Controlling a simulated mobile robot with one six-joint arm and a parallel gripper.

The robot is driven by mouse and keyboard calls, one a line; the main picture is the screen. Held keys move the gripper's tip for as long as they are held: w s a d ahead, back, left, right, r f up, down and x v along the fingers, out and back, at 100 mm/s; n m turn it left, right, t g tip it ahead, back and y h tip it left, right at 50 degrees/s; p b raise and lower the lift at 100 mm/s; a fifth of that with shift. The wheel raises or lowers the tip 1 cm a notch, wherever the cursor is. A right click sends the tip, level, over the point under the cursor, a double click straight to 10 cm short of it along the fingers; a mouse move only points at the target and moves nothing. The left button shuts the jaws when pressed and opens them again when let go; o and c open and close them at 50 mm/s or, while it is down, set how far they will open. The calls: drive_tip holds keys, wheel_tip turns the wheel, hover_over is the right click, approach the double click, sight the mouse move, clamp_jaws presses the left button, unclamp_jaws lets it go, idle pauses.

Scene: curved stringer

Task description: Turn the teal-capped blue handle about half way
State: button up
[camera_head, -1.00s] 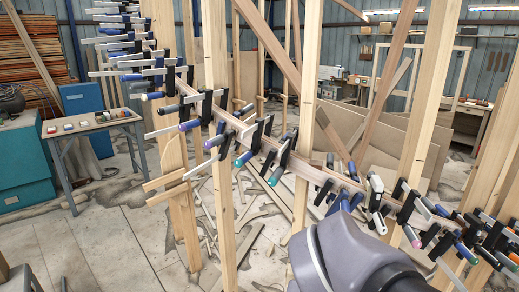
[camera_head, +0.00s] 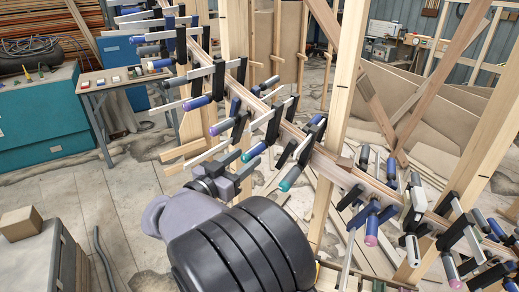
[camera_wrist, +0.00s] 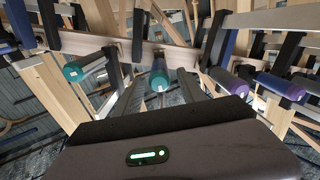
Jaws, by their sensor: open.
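The teal-capped blue handle (camera_head: 254,152) belongs to a clamp on the curved wooden strip, near the middle of the head view. In the wrist view the handle (camera_wrist: 159,75) points toward the camera, its teal cap between the two finger lines. My gripper (camera_head: 243,167) is open, with its fingers just below and left of the cap. In the wrist view my gripper (camera_wrist: 160,88) has one finger on each side of the handle. I cannot tell whether either finger touches it. A second teal-capped handle (camera_head: 290,178), greyer in body, sits to its right.
The curved wooden strip (camera_head: 330,165) carries several close-set clamps. An upright timber post (camera_head: 338,90) stands to the right. A small table (camera_head: 125,78) stands back left, with open floor before it.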

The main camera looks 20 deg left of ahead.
sight(258, 149)
drive_tip(key=x, duration=0.6)
drive_tip(key=shift+w, duration=0.2)
drive_tip(key=shift+c, duration=0.2)
clamp_jaws()
